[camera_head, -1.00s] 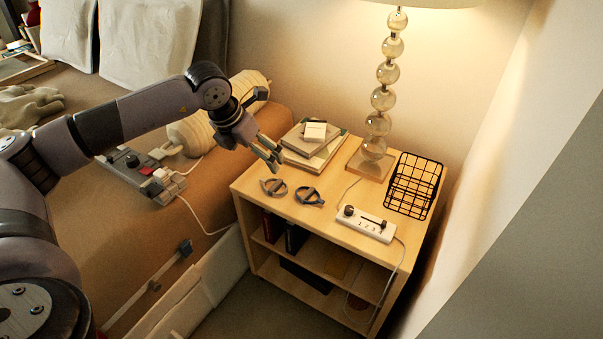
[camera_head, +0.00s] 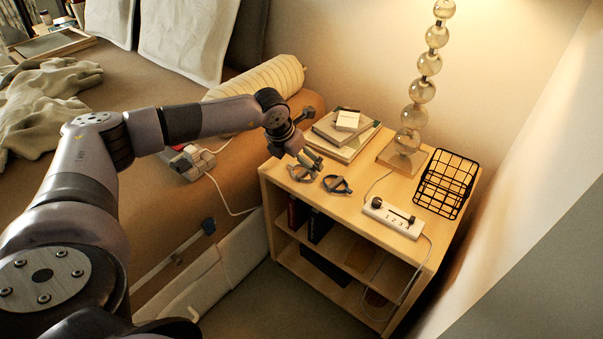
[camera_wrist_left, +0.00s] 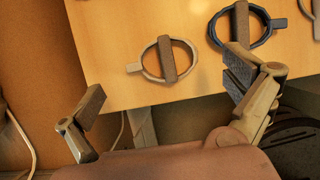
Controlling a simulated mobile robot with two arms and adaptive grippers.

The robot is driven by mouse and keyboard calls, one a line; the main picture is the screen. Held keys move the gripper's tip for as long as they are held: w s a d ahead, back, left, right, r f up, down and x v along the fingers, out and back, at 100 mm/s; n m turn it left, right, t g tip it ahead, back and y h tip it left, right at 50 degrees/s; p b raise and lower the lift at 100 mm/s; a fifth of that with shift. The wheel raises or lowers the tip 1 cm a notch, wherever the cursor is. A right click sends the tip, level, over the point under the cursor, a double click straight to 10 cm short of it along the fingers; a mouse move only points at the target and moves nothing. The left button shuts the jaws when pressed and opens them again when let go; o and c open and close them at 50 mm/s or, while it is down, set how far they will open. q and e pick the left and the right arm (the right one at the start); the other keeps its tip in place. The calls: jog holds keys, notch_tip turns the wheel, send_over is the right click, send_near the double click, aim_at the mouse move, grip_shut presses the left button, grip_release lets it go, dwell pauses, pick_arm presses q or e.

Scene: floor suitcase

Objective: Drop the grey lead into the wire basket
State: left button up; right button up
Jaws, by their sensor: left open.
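The grey lead (camera_head: 301,174), a pale coiled loop with a band across its middle, lies flat near the nightstand's left edge. It also shows in the left wrist view (camera_wrist_left: 149,61). A dark blue lead (camera_head: 336,185) of the same shape lies just to its right and shows in the left wrist view (camera_wrist_left: 213,31). My left gripper (camera_head: 312,161) is open and empty close above the grey lead; in the left wrist view its fingers (camera_wrist_left: 164,82) are spread on either side, nearer than the lead. The black wire basket (camera_head: 447,183) stands at the nightstand's right side. My right gripper is not in view.
On the nightstand (camera_head: 345,208) are a stack of books (camera_head: 345,140) with a small white box (camera_head: 347,120), a glass-ball lamp (camera_head: 409,115) and a white power strip (camera_head: 393,218) with a cord. Bare wood lies between leads and strip. The bed (camera_head: 150,90) is at left.

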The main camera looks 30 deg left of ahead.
aim_at(300, 171)
pick_arm(q)
jog(key=x, duration=0.3)
jog(key=shift+w+f, duration=0.1)
jog(key=shift+f, duration=0.2)
jog(key=shift+r, duration=0.1)
jog(key=c, duration=0.7)
jog(key=shift+s+f, duration=0.2)
jog(key=shift+s, duration=0.05)
jog(key=c, duration=0.5)
jog(key=shift+d, duration=0.1)
jog(key=shift+c, duration=0.5)
jog(key=shift+r, duration=0.15)
